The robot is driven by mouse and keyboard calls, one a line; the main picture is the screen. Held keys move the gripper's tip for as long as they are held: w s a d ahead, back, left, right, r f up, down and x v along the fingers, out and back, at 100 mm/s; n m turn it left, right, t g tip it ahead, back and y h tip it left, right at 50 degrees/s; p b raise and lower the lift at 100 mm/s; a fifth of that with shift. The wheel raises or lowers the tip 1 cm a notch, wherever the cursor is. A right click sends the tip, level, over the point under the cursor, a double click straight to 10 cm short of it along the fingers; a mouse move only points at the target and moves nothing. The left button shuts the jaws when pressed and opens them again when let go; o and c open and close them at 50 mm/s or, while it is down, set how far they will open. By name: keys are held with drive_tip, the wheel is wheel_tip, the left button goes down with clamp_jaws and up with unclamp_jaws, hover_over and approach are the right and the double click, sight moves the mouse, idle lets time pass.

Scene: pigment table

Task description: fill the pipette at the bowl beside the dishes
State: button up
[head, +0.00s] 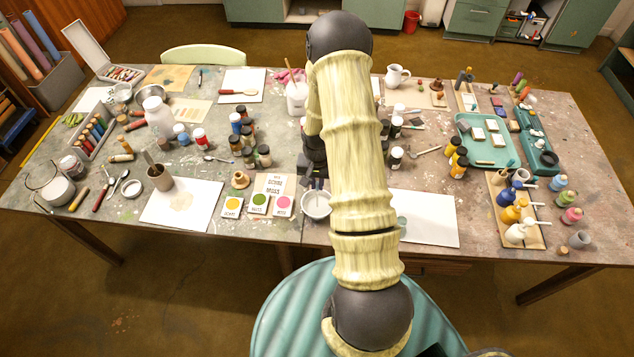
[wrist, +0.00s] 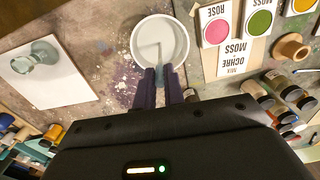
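The white bowl (head: 317,212) stands at the table's front edge, right of the dishes; it also shows in the wrist view (wrist: 181,28), with pale contents. The square white dishes hold pink (wrist: 217,32), green (wrist: 258,22) and yellow (head: 232,204) pigment. My gripper (wrist: 160,80) is at the near rim of the bowl in the wrist view, its dark fingers close together on a pale grey-blue piece, apparently the pipette (wrist: 158,50). Its thin tip reaches over or into the bowl; whether it touches liquid I cannot tell. In the head view my arm largely hides the gripper.
A label card (wrist: 240,68) lies beside the dishes, with a wooden piece (wrist: 290,46) and several jars (wrist: 283,84) near it. A white sheet (wrist: 70,85) bearing a glass object (wrist: 42,54) lies on the bowl's other side. Bare table separates sheet and bowl.

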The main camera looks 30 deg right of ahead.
drive_tip(key=shift+r+p, duration=3.15)
drive_tip(key=shift+r, duration=1.6)
